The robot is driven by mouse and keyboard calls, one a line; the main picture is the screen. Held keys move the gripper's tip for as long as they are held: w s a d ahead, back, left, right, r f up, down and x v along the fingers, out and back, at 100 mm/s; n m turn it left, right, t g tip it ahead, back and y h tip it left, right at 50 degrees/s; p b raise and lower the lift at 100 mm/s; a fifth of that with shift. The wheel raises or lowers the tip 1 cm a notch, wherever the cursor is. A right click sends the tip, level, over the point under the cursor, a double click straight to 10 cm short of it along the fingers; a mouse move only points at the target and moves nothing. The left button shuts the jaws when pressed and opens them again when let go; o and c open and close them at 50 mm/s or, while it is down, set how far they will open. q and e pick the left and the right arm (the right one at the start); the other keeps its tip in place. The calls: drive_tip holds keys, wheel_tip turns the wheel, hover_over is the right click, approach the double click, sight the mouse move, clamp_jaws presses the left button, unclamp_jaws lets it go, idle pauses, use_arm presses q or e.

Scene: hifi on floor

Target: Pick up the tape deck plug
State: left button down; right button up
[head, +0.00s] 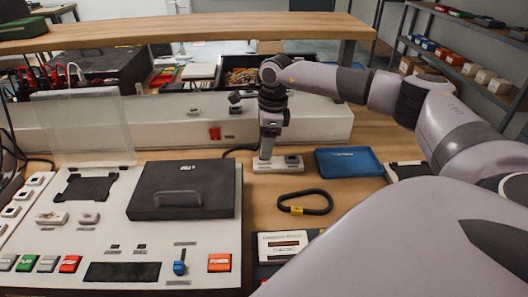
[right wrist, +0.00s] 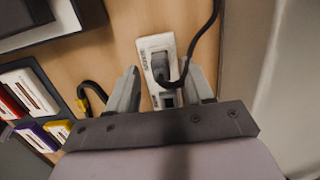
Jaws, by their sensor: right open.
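Another dark piece (right wrist: 167,98) sits lower on the strip, partly hidden by my gripper. I cannot tell for sure which is the tape deck plug. My right gripper (head: 266,156) points down over the strip. In its wrist view the open right gripper (right wrist: 165,80) has fingers either side of the strip. My left gripper is out of view.
A blue tray (head: 348,162) lies right of the strip. A black cable loop with a yellow tag (head: 318,209) lies in front, beside a cassette box (head: 283,246). A long white ledge (head: 150,128) and a raised wooden shelf (head: 180,30) stand behind.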

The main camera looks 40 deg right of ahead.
wheel_tip(320, 180, down, 2)
drive_tip(key=shift+w+a, duration=0.1)
drive_tip(key=shift+w, duration=0.05)
drive_tip(key=shift+c, duration=0.3)
clamp_jaws()
drive_tip(key=shift+r, duration=0.15)
